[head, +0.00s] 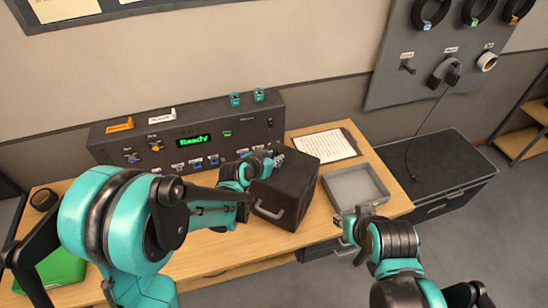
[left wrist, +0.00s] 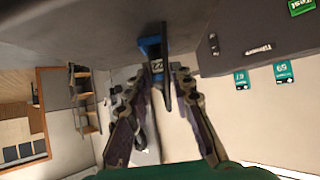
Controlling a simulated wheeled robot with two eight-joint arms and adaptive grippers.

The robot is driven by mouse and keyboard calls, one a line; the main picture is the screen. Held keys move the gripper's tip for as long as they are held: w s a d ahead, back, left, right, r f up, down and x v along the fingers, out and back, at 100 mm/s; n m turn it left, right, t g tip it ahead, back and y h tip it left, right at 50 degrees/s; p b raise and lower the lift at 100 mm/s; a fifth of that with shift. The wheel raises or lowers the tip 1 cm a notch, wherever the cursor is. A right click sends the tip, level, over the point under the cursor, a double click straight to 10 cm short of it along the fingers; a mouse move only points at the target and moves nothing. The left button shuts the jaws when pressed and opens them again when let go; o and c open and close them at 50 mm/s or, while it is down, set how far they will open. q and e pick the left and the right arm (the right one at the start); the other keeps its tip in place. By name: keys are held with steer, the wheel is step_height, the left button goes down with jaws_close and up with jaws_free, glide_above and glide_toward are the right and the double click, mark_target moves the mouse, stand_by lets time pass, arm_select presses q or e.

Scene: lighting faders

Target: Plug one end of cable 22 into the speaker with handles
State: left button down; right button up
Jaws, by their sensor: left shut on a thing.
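The black speaker with a handle (head: 287,190) stands on the wooden desk, its grey handle on the front side. My left gripper (head: 274,157) is at the speaker's upper back-left edge, between it and the console. In the left wrist view my left gripper (left wrist: 165,78) is shut on a blue plug (left wrist: 150,47) with a tag reading 22. The plug's far end is close to a dark surface; I cannot tell whether it touches or is inserted. The rest of the cable is hidden. My right gripper (head: 352,217) is by the grey tray's front-left corner; its jaw opening is unclear.
The console (head: 195,135) with a green "Ready" display stands at the back of the desk (head: 325,232). A clipboard (head: 325,146) and an empty grey tray (head: 355,188) lie right of the speaker. A black case (head: 440,180) stands beyond the desk's right end.

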arm_select(q)
steer(key=shift+s+f, duration=0.1)
steer(key=shift+f, duration=0.1)
steer(key=c, duration=1.2)
jaws_free()
steer(key=shift+r, duration=0.1)
steer(key=v, duration=1.2)
steer(key=s+a+f+n+g+y+b, duration=0.1)
steer(key=s+a+f+b, duration=0.3)
steer(key=s, duration=0.1)
steer(key=s+a+f+n+g+y+b, duration=0.1)
steer(key=s+a+f+n+y+b, duration=0.1)
steer(key=s+a+f+b, duration=0.2)
steer(key=s+a+f+n+g+y+b, duration=0.1)
steer(key=s+a+f+n+y+b, duration=0.1)
steer(key=s+a+f+b, duration=0.2)
steer(key=shift+s+a+f+b, duration=0.1)
steer(key=shift+s+f+b, duration=0.25)
steer(key=shift+s, duration=0.35)
steer(key=shift+s+f+b, duration=0.3)
steer(key=shift+s, duration=0.4)
steer(key=shift+s+a+f+b, duration=0.1)
steer(key=shift+s+f+b, duration=0.25)
steer(key=shift+s, duration=0.35)
